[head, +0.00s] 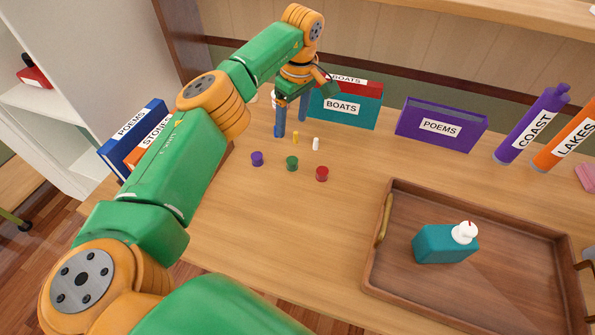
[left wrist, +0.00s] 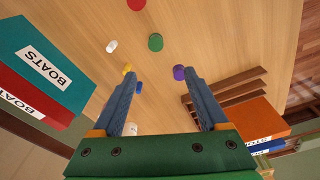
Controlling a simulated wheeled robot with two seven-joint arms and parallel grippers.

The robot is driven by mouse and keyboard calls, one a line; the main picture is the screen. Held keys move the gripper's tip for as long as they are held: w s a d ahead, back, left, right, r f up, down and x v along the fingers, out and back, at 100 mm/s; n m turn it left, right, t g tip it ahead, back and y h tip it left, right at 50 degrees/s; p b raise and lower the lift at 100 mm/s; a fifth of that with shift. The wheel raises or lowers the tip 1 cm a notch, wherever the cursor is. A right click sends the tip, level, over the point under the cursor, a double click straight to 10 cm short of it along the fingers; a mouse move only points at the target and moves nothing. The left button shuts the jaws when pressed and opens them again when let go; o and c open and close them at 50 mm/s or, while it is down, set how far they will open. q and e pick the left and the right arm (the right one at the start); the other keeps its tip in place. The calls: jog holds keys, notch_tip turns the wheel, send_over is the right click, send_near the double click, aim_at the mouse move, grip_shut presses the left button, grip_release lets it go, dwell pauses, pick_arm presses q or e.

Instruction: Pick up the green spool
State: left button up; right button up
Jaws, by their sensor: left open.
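The green spool (head: 292,163) stands on the wooden table between a purple spool (head: 257,158) on its left and a red spool (head: 321,173) on its right. My left gripper (head: 291,121) is open and empty, pointing down over the table behind the spools. In the left wrist view the green spool (left wrist: 155,42) lies beyond the open fingertips (left wrist: 160,80), apart from them. The purple spool (left wrist: 179,72) shows near the right finger there. My right gripper is not in view.
A teal BOATS box (head: 343,107) and a purple POEMS box (head: 441,124) stand behind. A brown tray (head: 402,285) holding a teal bottle (head: 444,243) is at right. The table before the spools is clear.

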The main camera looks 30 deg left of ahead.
pick_arm(q)
jog(key=b, duration=0.7)
send_over(292, 160)
jog(key=d, duration=0.1)
notch_tip(292, 160, down, 9)
jog(key=shift+f, duration=0.1)
jog(key=f, duration=0.2)
jog(key=f+p, duration=0.1)
jog(key=f, duration=0.1)
jog(key=a+f, duration=0.1)
jog(key=f, duration=0.1)
jog(key=shift+f, duration=0.2)
jog(key=shift+d+r, duration=0.1)
grip_shut()
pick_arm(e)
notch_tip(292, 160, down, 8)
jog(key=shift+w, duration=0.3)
